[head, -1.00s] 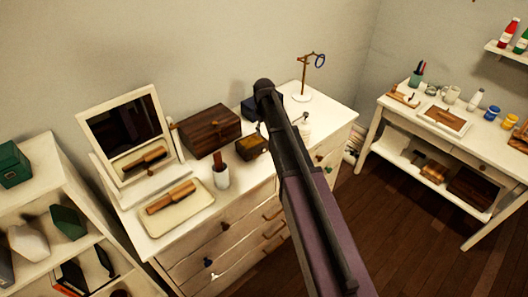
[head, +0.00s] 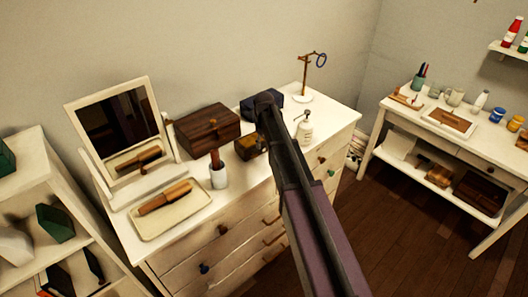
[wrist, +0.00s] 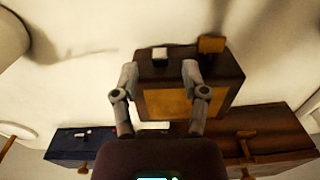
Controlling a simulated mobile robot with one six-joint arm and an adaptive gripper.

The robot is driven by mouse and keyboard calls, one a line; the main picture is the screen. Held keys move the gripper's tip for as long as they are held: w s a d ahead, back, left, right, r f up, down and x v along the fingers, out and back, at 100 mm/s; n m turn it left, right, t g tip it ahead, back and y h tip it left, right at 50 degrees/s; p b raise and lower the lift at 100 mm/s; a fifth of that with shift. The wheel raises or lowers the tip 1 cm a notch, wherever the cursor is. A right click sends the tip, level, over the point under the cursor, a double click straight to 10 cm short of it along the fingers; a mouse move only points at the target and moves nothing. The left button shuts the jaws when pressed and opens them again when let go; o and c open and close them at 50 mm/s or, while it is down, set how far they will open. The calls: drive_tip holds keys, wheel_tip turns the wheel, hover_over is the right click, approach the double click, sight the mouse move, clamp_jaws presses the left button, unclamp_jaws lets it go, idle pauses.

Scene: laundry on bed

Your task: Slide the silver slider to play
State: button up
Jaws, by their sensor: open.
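A small dark wooden box (wrist: 190,85) with a golden front panel sits on the white dresser top, in the middle of the wrist view. A small silver-white piece (wrist: 160,54) is on its top, and an orange-brown piece (wrist: 211,45) stands at its right rear. My gripper (wrist: 160,70) is open and empty. Its two fingertips overlap the box in the picture, one on either side of the silver-white piece; I cannot tell whether they touch the box. In the head view the same box (head: 249,147) is partly hidden by my arm, and the gripper's fingers are not visible.
A blue box (wrist: 70,150) and a brown chest (wrist: 275,145) stand close by.

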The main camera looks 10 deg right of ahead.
sight(263, 149)
drive_tip(key=shift+f+b, duration=1)
drive_tip(key=shift+f, duration=0.25)
drive_tip(key=shift+c, duration=0.2)
clamp_jaws()
